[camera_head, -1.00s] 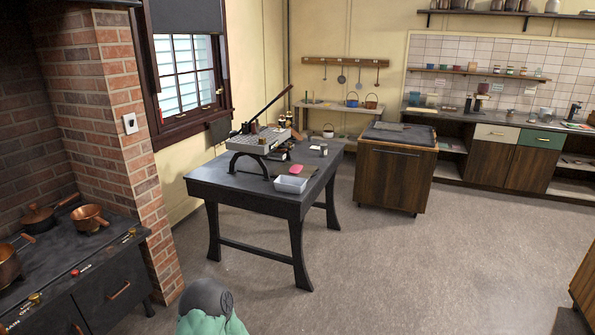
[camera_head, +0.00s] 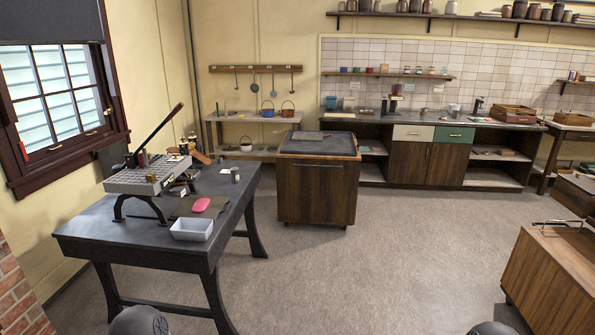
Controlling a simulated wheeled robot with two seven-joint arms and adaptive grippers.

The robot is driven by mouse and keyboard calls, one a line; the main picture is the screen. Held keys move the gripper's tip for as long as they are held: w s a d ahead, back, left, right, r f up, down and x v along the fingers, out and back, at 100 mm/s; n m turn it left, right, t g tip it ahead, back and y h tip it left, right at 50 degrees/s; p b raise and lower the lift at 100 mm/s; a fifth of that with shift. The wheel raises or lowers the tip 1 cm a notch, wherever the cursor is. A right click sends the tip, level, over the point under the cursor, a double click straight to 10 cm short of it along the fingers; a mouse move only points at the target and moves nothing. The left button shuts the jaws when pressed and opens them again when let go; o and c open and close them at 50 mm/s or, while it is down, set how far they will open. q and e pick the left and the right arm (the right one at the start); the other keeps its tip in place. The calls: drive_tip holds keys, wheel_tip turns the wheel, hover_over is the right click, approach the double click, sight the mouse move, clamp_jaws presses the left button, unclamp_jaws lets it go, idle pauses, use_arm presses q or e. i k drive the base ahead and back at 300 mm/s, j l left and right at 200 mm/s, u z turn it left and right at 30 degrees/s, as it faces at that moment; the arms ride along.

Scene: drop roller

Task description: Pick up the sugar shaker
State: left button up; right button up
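I cannot pick out the sugar shaker for certain. A small pale-topped container (camera_head: 235,174) stands on the dark table (camera_head: 140,254) at the left, too small to identify. Several jars and small items stand far off on the back counter and shelves, also too small to tell apart. Neither of my grippers is in view. Only rounded dark parts, apparently of my own arms, show at the bottom edge.
The table also bears a lever press with a grooved slab (camera_head: 145,180), a pink object (camera_head: 201,204) and a white tray (camera_head: 192,229). A wooden cabinet (camera_head: 316,193) stands mid-room; another (camera_head: 553,285) is at right. The floor (camera_head: 370,275) between is clear.

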sight(234, 170)
drive_tip(key=i, duration=2)
